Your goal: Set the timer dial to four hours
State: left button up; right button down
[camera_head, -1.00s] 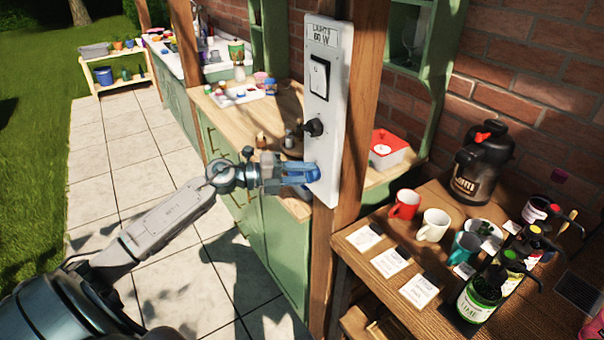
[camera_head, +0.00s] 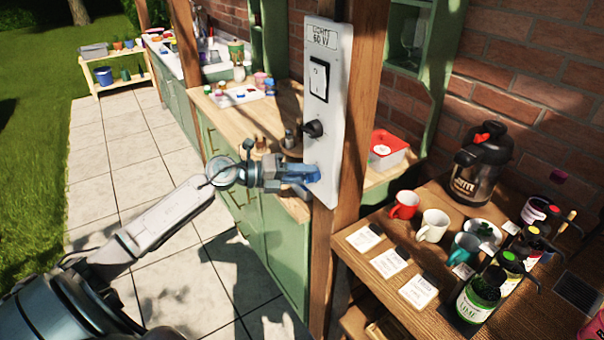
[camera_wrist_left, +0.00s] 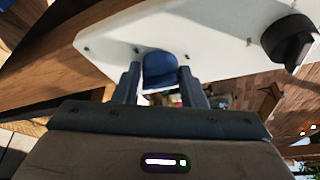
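A white panel (camera_head: 323,88) is fixed to a wooden post and carries a lights label, a rocker switch (camera_head: 319,78), a black knob (camera_head: 313,129) and, low down, a blue dial (camera_head: 313,172). My left gripper (camera_head: 303,174) reaches the panel's lower part from the left. In the left wrist view the blue dial (camera_wrist_left: 159,66) sits between my two fingers (camera_wrist_left: 158,85) and fills the gap at their tips. The black knob (camera_wrist_left: 289,41) is to the upper right there. The dial's scale and setting cannot be read. My right gripper is not in view.
Right of the post, a wooden table (camera_head: 372,292) holds mugs, cards, bottles and a black dispenser (camera_head: 480,168). Behind my left gripper stands a green cabinet with a wooden counter (camera_head: 222,124). The tiled path (camera_head: 101,197) on the left is free.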

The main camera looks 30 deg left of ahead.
pick_arm(q)
jog(key=o, duration=0.4)
jog(key=shift+b+v, duration=0.3)
jog(key=shift+v, duration=0.5)
jog(key=p+v, duration=0.9)
jog(key=p, duration=0.3)
jog(key=shift+s, duration=0.1)
